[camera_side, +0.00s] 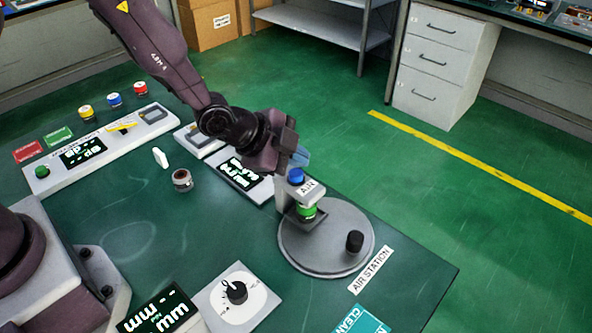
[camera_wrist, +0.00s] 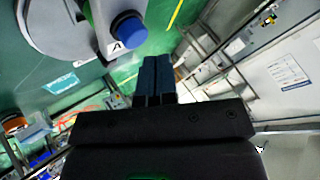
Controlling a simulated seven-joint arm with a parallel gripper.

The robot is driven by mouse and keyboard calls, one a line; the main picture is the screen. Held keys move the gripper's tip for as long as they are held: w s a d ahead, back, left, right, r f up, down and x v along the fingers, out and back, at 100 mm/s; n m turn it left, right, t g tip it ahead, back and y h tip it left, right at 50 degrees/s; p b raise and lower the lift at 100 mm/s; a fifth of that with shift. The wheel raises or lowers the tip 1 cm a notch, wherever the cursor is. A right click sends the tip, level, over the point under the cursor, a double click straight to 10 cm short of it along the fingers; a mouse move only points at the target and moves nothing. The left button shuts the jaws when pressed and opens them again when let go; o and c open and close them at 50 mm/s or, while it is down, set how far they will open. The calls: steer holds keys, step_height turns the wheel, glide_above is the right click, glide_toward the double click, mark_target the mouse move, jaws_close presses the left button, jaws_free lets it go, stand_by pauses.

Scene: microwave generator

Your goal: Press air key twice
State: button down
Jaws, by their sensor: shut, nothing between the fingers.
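The air key is a blue round button (camera_side: 296,176) on top of a small post with a white AIR label (camera_side: 308,187). The post stands on the grey round plate (camera_side: 345,262) of the air station. My gripper (camera_side: 300,158) is shut and empty, just above the blue button in the side view. A contact between them cannot be made out there. In the wrist view the blue button (camera_wrist: 129,31) lies up and left of my shut fingertips (camera_wrist: 154,62), with a visible gap. A green part (camera_side: 306,211) sits low on the post.
A black knob (camera_side: 355,241) stands on the round plate. A dark display (camera_side: 243,172) is left of the post. A dial box (camera_side: 238,296) and a small brown-topped jar (camera_side: 182,180) stand on the green table. The table's right edge is close to the station.

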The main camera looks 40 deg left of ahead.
mark_target(296, 175)
steer(key=shift+f, duration=0.1)
stand_by(0.3)
steer(key=shift+f, duration=0.35)
steer(key=shift+f, duration=0.55)
stand_by(0.6)
steer(key=shift+r, duration=0.95)
steer(key=shift+r, duration=2.55)
